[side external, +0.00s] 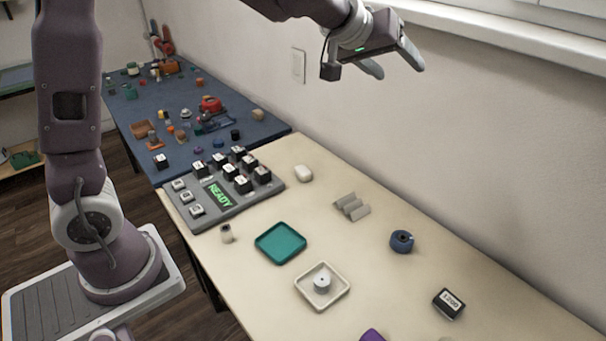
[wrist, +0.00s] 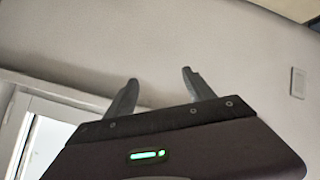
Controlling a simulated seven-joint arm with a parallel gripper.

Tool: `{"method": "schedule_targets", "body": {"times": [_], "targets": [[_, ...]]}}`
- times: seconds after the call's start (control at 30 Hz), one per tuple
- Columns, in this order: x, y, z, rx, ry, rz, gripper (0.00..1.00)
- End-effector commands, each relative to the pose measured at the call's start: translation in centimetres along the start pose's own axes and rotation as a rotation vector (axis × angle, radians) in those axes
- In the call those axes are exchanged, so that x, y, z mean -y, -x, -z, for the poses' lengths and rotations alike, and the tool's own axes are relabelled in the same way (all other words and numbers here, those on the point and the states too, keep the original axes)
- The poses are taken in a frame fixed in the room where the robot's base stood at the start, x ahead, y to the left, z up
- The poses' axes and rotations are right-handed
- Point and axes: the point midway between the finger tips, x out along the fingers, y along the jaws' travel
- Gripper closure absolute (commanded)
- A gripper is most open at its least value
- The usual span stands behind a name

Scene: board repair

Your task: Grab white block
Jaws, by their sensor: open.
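My gripper (side external: 396,64) is raised high near the wall, above and behind the table. Its two fingers are apart, and nothing is between them. In the wrist view the open fingers (wrist: 160,77) point at a bare wall, and no block shows there. A grey board (side external: 240,206) with a green "READY" display holds several black blocks with white tops (side external: 242,184) and several small whitish keys (side external: 187,197). A white rounded block-like piece (side external: 303,173) lies on the table right of the board. I cannot tell which one is the task's white block.
A teal tray (side external: 280,243), a white tray (side external: 322,301) with a white round piece, a grey ridged holder (side external: 351,206), a blue roll (side external: 402,242) and a small display (side external: 449,303) stand on the pale table. A blue mat (side external: 150,110) with many small parts lies behind.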

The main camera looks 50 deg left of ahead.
Motion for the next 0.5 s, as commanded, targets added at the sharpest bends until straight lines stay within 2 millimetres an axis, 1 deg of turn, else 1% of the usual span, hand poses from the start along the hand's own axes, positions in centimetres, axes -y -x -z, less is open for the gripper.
{"method": "schedule_targets", "body": {"times": [0.03,0.07,0.1,0.13,0.17,0.2,0.23,0.27,0.3,0.37,0.4,0.5], "targets": [[1.7,-5.2,0.8,-0.044,0.067,0.059,0.38],[3.0,-7.9,1.3,-0.081,0.107,0.101,0.38],[5.3,-11.5,1.5,-0.13,0.157,0.17,0.38],[7.3,-13.9,1.3,-0.166,0.192,0.228,0.38],[9.6,-16.2,0.7,-0.198,0.222,0.293,0.38],[12.9,-18.9,-0.5,-0.24,0.258,0.389,0.38],[15.6,-20.6,-1.7,-0.27,0.279,0.466,0.38],[18.3,-21.9,-3.2,-0.295,0.296,0.545,0.38],[21.8,-23.1,-5.3,-0.325,0.309,0.651,0.38],[26.6,-23.9,-8.7,-0.361,0.318,0.802,0.38],[29.2,-23.9,-10.8,-0.378,0.317,0.891,0.38],[33.6,-23.2,-14.8,-0.404,0.305,1.054,0.38]]}}
